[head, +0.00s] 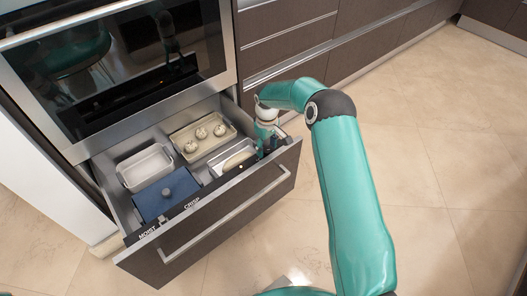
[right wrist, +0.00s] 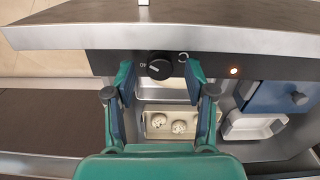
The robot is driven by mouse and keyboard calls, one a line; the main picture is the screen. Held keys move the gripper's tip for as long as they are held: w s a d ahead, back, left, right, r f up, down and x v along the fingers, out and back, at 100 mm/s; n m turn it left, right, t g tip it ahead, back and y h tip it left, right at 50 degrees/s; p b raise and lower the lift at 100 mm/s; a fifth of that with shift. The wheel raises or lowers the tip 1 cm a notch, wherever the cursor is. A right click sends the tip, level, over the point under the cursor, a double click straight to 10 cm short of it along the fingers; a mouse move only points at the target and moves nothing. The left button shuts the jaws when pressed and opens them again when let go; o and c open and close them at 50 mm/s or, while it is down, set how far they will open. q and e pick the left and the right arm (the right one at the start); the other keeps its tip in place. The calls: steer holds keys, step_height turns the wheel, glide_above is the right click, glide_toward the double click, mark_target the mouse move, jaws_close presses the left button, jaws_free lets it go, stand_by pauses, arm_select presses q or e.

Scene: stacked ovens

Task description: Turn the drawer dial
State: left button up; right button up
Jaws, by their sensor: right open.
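The drawer dial (right wrist: 159,66) is a round black knob with a pale pointer mark on the dark strip inside the drawer front (right wrist: 215,41). In the head view the dial is not clearly visible behind my right gripper (head: 268,143). In the right wrist view my right gripper (right wrist: 161,80) is open, with one finger on each side of the dial. I see no clear contact with it. The open drawer (head: 215,223) shows in the head view below the oven, with the words MOIST and CRISP on its top edge. My left gripper is not in view.
The drawer holds a white dish (head: 146,166), a blue lidded box (head: 166,193), a beige tray (head: 187,155) with several round pale items, and a metal pan (head: 217,172). Tiled floor (head: 450,130) at right is clear.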

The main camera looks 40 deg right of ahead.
steer(key=shift+f, duration=0.55)
